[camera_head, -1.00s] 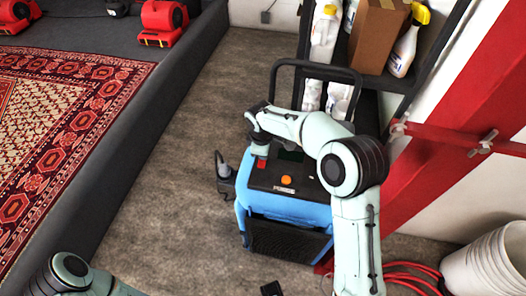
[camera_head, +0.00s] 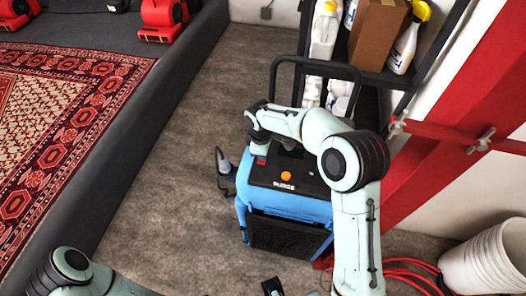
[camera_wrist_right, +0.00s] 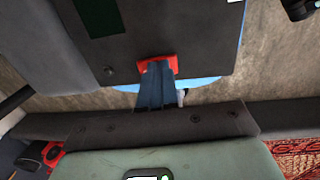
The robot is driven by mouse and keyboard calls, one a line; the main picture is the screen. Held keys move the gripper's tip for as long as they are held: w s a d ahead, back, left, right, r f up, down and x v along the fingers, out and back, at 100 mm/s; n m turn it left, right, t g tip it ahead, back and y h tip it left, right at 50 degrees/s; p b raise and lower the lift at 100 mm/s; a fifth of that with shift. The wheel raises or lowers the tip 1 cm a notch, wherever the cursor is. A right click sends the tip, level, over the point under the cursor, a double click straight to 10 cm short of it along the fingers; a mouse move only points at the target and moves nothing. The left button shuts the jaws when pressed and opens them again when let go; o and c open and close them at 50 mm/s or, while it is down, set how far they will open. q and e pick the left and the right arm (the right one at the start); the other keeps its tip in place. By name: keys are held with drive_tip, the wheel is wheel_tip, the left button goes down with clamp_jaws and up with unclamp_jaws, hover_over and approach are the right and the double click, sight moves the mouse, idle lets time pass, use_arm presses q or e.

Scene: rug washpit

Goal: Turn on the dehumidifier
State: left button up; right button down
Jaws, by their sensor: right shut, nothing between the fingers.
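The dehumidifier (camera_head: 290,205) is a blue, upright machine with a black top panel and a black tube handle behind. An orange button (camera_head: 286,175) sits at the panel's front. A red switch (camera_head: 261,161) is at its left; it also shows in the right wrist view (camera_wrist_right: 150,64). My right gripper (camera_wrist_right: 156,74) is shut and empty, its fingertips at the red switch. They seem to touch it, and they hide part of it. The switch's position cannot be told. My left arm enters at the bottom left; a dark piece at the bottom edge may be its gripper (camera_head: 272,287).
A shelf with bottles (camera_head: 403,45) and a cardboard box (camera_head: 376,35) stands behind the machine. White buckets (camera_head: 485,262) and a red hose (camera_head: 405,272) are at the lower right. A patterned rug (camera_head: 60,110) lies left.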

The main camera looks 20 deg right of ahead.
sight(262, 164)
use_arm(q)
drive_tip(key=shift+r, duration=0.1)
use_arm(e)
drive_tip(key=shift+r, duration=0.1)
drive_tip(key=shift+r+p, duration=0.35)
drive_tip(key=r+p, duration=0.2)
drive_tip(key=r, duration=0.1)
drive_tip(key=shift+a+r, duration=0.15)
drive_tip(key=shift+a, duration=0.05)
use_arm(q)
drive_tip(key=r, duration=0.2)
drive_tip(key=w+r, duration=0.1)
drive_tip(key=shift+w+d+r+p, duration=0.15)
drive_tip(key=shift+r+p, duration=0.25)
use_arm(e)
wheel_tip(262, 164, up, 10)
drive_tip(key=s, duration=0.1)
drive_tip(key=shift+s+a, duration=0.25)
drive_tip(key=shift+a, duration=0.15)
drive_tip(key=shift+d, duration=0.15)
